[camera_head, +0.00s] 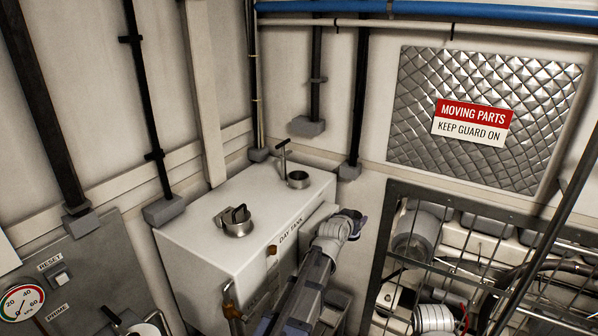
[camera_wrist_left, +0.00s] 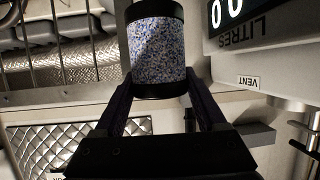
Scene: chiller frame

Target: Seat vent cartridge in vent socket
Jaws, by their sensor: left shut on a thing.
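The vent cartridge (camera_wrist_left: 157,52) has a blue-and-white speckled body with black end bands. In the left wrist view it is between the two fingers of my left gripper (camera_wrist_left: 160,92), which is shut on it. In the head view my left gripper (camera_head: 356,222) is beyond the tank's right front edge, mostly hidden by its own wrist; the cartridge cannot be made out clearly there. A VENT label (camera_wrist_left: 249,82) is on a grey panel right of the cartridge. An open metal cup (camera_head: 298,179), possibly the vent socket, stands on the tank top. My right gripper is not in view.
The white day tank (camera_head: 202,258) also carries a round filler cap (camera_head: 238,222) and an upright T-handle (camera_head: 283,154). A barred guard frame (camera_head: 378,262) over machinery is at the right. A pressure gauge (camera_head: 22,302) is at lower left. The space above the tank is clear.

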